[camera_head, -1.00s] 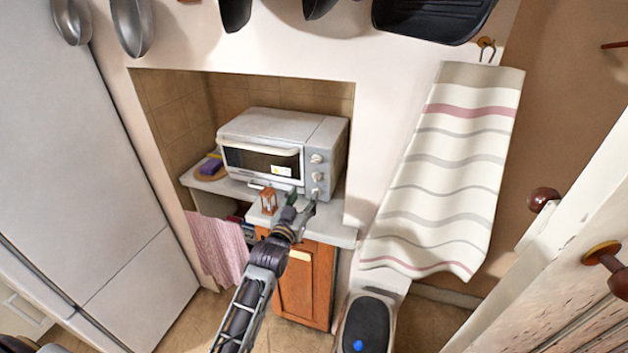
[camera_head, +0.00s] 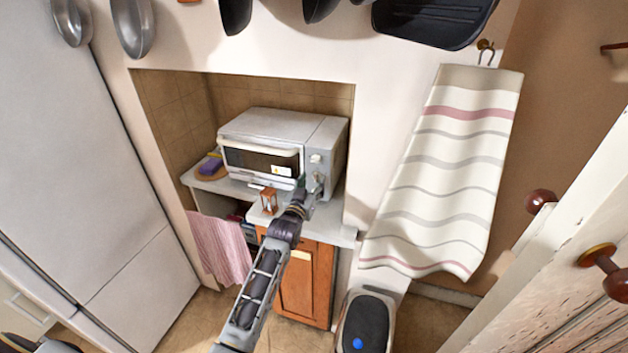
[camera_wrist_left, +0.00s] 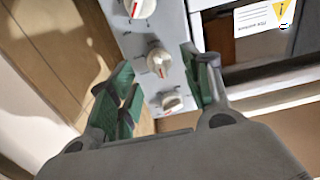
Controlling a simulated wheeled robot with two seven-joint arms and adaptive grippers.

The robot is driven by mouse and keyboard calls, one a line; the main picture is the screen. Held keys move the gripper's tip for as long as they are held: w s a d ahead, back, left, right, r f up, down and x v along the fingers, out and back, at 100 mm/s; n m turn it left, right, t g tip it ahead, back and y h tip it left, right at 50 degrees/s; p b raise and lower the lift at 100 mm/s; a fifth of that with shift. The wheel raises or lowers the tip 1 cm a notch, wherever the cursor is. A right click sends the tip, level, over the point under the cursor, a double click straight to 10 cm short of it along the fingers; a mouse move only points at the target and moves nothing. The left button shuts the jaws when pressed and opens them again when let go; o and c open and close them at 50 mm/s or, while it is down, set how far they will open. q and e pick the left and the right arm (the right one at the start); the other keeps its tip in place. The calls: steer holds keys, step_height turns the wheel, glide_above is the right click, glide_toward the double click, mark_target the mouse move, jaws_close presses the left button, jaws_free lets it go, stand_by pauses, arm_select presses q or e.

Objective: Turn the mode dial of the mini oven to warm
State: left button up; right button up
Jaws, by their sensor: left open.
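The mini oven (camera_head: 270,125) is a light grey box on a counter in a wall recess. Its right-hand panel carries a column of white dials; the upper dial (camera_head: 316,158) shows in the head view, and my gripper covers those below. The wrist view is upside down relative to the oven and shows three dials. My left gripper (camera_head: 312,186) is open in front of the panel. In the wrist view the middle dial (camera_wrist_left: 158,62), with a red mark, appears between its green-padded fingertips (camera_wrist_left: 156,58). Contact cannot be told. Which dial is the mode dial is not readable. My right gripper is out of view.
A small wooden hourglass (camera_head: 268,201) stands on the counter (camera_head: 335,232) just left of my gripper. A pink cloth (camera_head: 220,247) hangs below, and a striped towel (camera_head: 440,180) hangs at right.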

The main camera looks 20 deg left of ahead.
mark_target(316, 177)
arm_select(q)
steer(key=shift+w, duration=1.15)
steer(key=shift+c, duration=0.3)
steer(key=c, duration=1)
